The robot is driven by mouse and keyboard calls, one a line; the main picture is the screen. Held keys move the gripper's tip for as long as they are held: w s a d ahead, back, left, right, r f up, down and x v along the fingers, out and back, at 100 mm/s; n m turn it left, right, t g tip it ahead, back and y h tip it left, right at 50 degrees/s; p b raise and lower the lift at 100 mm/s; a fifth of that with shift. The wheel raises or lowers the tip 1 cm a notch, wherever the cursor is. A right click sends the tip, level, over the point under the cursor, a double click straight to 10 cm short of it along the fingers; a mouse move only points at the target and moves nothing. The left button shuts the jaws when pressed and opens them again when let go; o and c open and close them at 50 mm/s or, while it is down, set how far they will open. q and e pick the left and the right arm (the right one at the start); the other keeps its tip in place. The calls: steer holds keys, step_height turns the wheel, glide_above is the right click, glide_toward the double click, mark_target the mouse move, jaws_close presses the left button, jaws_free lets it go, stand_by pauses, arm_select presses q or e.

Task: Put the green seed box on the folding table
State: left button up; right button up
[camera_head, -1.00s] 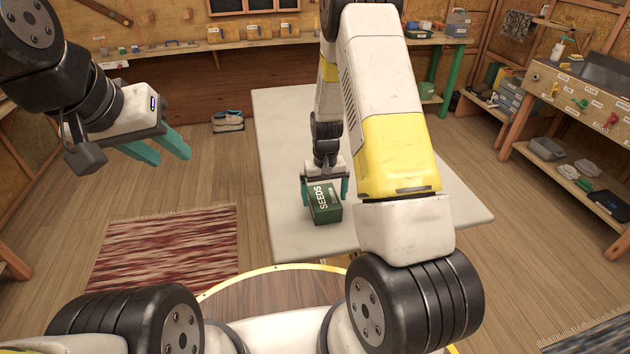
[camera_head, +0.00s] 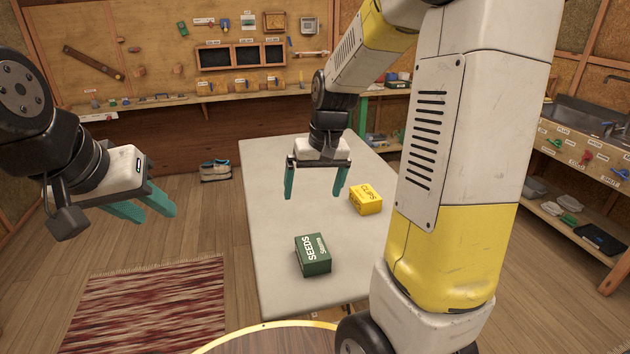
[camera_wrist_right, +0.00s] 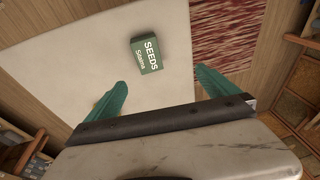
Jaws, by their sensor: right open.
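The green seed box (camera_head: 313,255), with white SEEDS lettering, rests on the near part of the pale folding table (camera_head: 265,215). It also shows in the right wrist view (camera_wrist_right: 147,54), out beyond the fingertips and apart from them. My right gripper (camera_head: 314,196) is open and empty, raised above the table farther back than the box. Its teal fingers show spread apart in the right wrist view (camera_wrist_right: 160,80). My left gripper (camera_head: 150,212) hangs at the left, clear of the table, with its two teal fingers apart and nothing between them.
A yellow CLIPS box (camera_head: 366,199) sits on the table, right of my right gripper. A striped rug (camera_head: 150,305) lies on the floor at the left. A long workbench (camera_head: 200,98) runs along the back wall. A sink bench (camera_head: 580,140) stands at the right.

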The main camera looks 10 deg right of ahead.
steer(key=s+r+t, duration=0.2)
steer(key=s+r, duration=0.4)
steer(key=s, duration=0.2)
steer(key=s+a+r+t, duration=0.1)
steer(key=s+r+t, duration=0.1)
steer(key=s+r, duration=0.3)
steer(key=s, duration=0.4)
steer(key=shift+s+r+y, duration=0.25)
steer(key=shift+r+y, duration=0.1)
steer(key=shift+y, duration=0.05)
steer(key=shift+c, duration=0.2)
